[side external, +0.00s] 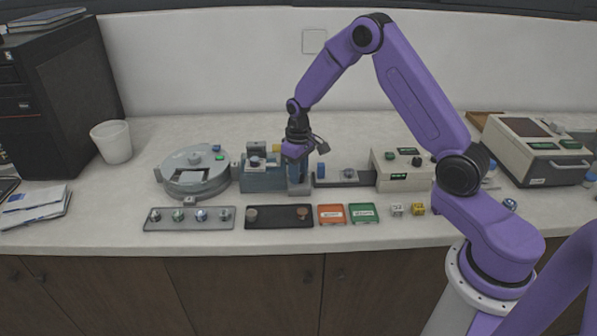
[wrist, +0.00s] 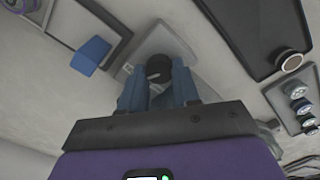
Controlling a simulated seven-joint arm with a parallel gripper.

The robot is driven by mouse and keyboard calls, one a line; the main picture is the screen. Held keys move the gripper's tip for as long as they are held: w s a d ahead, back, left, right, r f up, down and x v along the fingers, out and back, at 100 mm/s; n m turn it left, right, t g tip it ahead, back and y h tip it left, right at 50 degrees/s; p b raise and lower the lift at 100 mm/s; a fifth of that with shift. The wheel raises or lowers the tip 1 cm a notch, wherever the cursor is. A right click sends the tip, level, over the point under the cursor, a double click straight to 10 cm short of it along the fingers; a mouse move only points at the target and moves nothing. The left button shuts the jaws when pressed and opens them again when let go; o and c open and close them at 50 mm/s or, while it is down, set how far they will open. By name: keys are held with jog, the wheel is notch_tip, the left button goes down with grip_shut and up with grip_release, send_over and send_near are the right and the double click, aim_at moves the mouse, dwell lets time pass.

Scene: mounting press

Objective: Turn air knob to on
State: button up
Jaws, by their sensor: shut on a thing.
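The air knob (wrist: 158,68) is a round dark knob on a light grey block (wrist: 165,48) in the wrist view. My gripper (wrist: 158,88) has its two blue fingers on either side of the knob and is shut on it. The knob's pointer and any on or off marking cannot be made out. In the side external view my gripper (side external: 299,186) points straight down, just right of the blue-grey press unit (side external: 262,180). The knob is hidden behind the fingers there.
A small blue block (side external: 321,170) and a dark plate (side external: 358,180) lie to the right. In front are a dark tray (side external: 285,222), a grey sample rack (side external: 165,224), and orange (side external: 331,221) and green (side external: 362,220) trays. A cream control box (side external: 395,182) stands further right.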

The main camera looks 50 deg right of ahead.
jog(key=o, duration=1.1)
jog(key=shift+c, duration=0.2)
notch_tip(320, 180, up, 18)
jog(key=shift+f, duration=0.25)
